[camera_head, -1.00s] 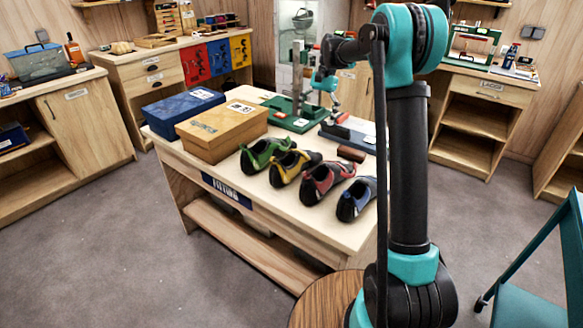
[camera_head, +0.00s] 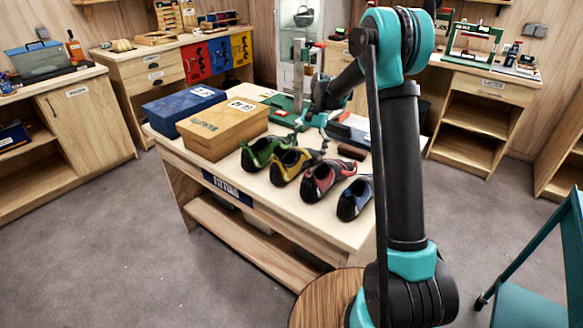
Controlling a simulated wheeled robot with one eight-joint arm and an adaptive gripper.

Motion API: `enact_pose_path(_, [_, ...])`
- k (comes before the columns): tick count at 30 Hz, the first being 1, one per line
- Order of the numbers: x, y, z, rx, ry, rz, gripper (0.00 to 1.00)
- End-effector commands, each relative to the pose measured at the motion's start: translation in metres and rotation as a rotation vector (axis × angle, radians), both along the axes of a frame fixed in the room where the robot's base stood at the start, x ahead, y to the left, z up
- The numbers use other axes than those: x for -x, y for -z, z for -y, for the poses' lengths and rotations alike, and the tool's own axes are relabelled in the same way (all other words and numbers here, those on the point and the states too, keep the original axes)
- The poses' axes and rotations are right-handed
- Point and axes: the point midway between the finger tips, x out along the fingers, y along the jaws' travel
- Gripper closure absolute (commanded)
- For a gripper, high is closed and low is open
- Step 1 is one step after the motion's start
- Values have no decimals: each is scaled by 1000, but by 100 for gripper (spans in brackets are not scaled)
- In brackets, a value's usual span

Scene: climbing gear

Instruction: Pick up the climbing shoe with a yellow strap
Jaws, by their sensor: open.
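The climbing shoe with yellow (camera_head: 290,163) stands on the wooden table (camera_head: 270,211), second from the left in a row of shoes. A green shoe (camera_head: 259,152) is on its left; a red shoe (camera_head: 324,181) and a blue shoe (camera_head: 354,199) are on its right. My gripper (camera_head: 312,126) is open and empty, above the table behind the yellow shoe, with its fingers toward the shoes. It appears apart from the shoe; the exact height is hard to tell.
A tan box (camera_head: 222,128) and a blue box (camera_head: 184,105) stand at the table's left. A small brown block (camera_head: 352,152) lies behind the red shoe. A round wooden stool (camera_head: 326,300) is in front of the table. A teal chair (camera_head: 530,290) stands at the right.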

Motion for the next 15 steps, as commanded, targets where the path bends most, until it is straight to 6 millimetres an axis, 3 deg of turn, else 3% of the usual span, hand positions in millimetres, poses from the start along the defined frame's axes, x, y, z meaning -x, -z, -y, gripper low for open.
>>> enact_pose_path(9, [2,5,-1,0,0,0,2])
enact_pose_path(15, [2,5,-1,0,0,0,27])
